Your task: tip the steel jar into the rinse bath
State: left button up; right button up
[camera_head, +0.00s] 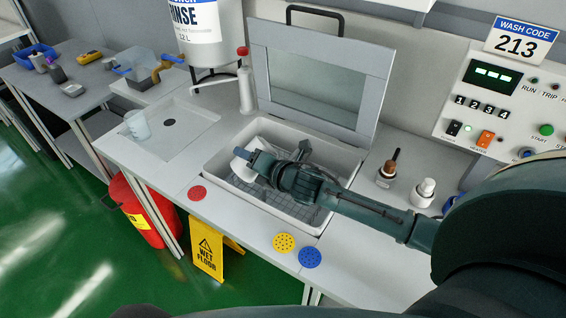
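The rinse bath (212,165) is a white rectangular basin set in the bench, with a wire grid in its bottom and its framed lid (378,75) standing open behind. My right arm reaches in from the right, and my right gripper (252,160) is over the left part of the bath. It appears shut on a pale, shiny vessel, which I take for the steel jar (239,166). The jar looks tilted, with its lower part at the bath's left inside. The gripper hides part of it, and its contents cannot be seen. My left gripper is out of view.
A translucent cup (137,124) stands on the drain tray left of the bath. A red-capped dispenser (245,85) stands behind. Two small bottles (386,172) (424,192) stand right of the bath. Red, yellow and blue discs (197,193) (284,243) (310,257) lie along the front edge.

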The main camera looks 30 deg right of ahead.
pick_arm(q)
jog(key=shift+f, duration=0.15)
pick_arm(e)
jog(key=shift+r, duration=0.1)
jog(key=shift+b, duration=0.4)
jog(key=shift+m, duration=0.3)
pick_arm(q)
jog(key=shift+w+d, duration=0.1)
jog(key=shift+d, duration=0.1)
pick_arm(e)
jog(key=shift+y, duration=0.3)
pick_arm(q)
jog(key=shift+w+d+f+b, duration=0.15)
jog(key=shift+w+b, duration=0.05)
jog(key=shift+b, duration=0.5)
pick_arm(e)
jog(key=shift+f+m, duration=0.25)
jog(key=shift+m, duration=0.05)
pick_arm(q)
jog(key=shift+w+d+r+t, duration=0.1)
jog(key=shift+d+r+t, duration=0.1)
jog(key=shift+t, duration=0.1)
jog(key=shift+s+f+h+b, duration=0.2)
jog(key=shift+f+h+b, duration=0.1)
jog(key=shift+b, duration=0.15)
pick_arm(e)
jog(key=shift+d+r+m+y, duration=0.1)
jog(key=shift+r+m+y, duration=0.1)
jog(key=shift+m+y, duration=0.15)
